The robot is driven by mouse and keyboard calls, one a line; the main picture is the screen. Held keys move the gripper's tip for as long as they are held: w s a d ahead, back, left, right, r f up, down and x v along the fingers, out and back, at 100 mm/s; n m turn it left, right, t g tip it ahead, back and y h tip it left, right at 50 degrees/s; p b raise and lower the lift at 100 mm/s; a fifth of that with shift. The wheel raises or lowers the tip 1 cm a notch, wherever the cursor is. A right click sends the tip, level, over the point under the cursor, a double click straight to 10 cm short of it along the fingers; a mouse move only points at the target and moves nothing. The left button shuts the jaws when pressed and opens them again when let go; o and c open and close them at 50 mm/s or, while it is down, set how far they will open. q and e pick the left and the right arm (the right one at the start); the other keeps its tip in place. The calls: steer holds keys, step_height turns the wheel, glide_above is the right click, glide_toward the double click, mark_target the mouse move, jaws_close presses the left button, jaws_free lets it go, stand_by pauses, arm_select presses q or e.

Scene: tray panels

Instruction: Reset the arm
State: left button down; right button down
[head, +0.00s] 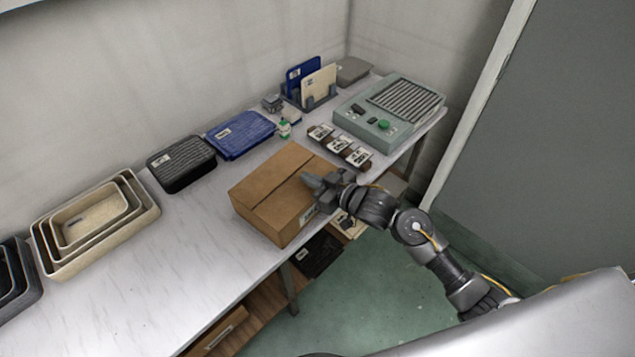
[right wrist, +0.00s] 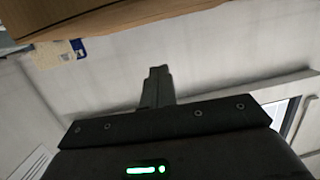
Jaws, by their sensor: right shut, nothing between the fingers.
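My right arm comes in from the lower right in the head view. Its gripper (head: 308,181) is shut and empty, with its fingertips over or beside the right part of a closed cardboard box (head: 262,186). I cannot tell whether it touches the box. In the right wrist view the shut fingers (right wrist: 158,74) point up the picture with nothing between them. The box's brown edge (right wrist: 110,18) runs along the top of that view, apart from the fingertips in the picture. My left gripper is in neither view.
The long white table (head: 172,245) holds nested beige trays (head: 50,262), a black tray (head: 183,184), a blue tray (head: 262,146), a panel rack (head: 319,101) and a grey-green machine (head: 358,122). Small dark-and-white blocks (head: 339,144) lie behind the box. Green floor (head: 375,290) is open right of the table.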

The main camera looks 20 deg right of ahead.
steer(key=shift+v, duration=1.15)
steer(key=s+d+f+m+g+h, duration=0.2)
steer(key=s+d+f+g+h, duration=0.15)
steer(key=s, duration=0.65)
steer(key=s+d+f+m+g+h, duration=0.1)
steer(key=s+d+f+g+h, duration=0.25)
steer(key=s, duration=0.65)
steer(key=s+d+f+m+g+h, duration=0.2)
steer(key=s+d+f, duration=0.3)
steer(key=s, duration=0.4)
step_height(320, 180, down, 27)
steer(key=s+g, duration=0.1)
steer(key=s, duration=0.1)
steer(key=s+d+f+g, duration=0.1)
steer(key=s+d+f, duration=0.1)
steer(key=s+f, duration=1.3)
steer(key=shift+s+d+g+b, duration=0.2)
steer(key=shift+s+g+b, duration=0.15)
steer(key=shift+s, duration=0.3)
